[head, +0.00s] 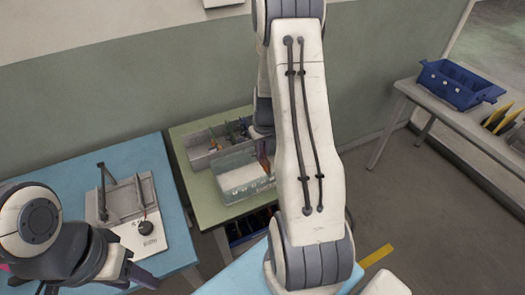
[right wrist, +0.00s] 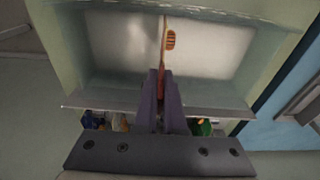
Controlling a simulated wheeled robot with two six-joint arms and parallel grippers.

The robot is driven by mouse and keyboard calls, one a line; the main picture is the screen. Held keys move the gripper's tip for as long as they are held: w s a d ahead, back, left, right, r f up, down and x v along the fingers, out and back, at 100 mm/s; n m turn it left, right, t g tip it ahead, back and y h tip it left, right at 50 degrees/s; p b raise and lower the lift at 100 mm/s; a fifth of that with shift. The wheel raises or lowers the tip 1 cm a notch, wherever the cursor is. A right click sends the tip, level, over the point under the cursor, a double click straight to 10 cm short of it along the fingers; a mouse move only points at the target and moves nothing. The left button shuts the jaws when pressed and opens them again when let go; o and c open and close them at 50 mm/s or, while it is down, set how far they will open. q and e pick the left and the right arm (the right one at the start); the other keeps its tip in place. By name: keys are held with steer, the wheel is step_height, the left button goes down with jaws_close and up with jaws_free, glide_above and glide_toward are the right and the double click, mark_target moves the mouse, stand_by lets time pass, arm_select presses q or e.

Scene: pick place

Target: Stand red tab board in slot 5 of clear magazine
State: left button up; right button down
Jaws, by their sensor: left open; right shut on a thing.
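The clear magazine (head: 240,192) stands on the green-topped table, and its pale inside fills much of the right wrist view (right wrist: 115,45). My right gripper (right wrist: 160,78) is shut on a thin board (right wrist: 164,48) seen nearly edge-on, with an orange-red patch on it; I take it as the red tab board. The board is upright over or in the magazine; I cannot tell how deep it sits or in which slot. In the head view, my right arm partly hides the magazine. My left gripper (head: 142,277) is open and empty at the lower left.
A grey bin (head: 203,155) with boards stands behind the magazine. A white fixture (head: 135,225) with a black knob sits on the blue table at left. A blue crate (head: 455,84) and yellow boards are on the right bench. More items lie below the green table.

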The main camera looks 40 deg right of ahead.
steer(key=shift+f, duration=0.35)
steer(key=shift+f+b, duration=0.65)
steer(key=shift+f, duration=0.05)
steer(key=c, duration=0.9)
jaws_free()
steer(key=o, duration=0.4)
steer(key=shift+r, duration=0.1)
steer(key=shift+s+r+p, duration=0.2)
steer(key=shift+r+p, duration=1.05)
steer(key=shift+r, duration=0.2)
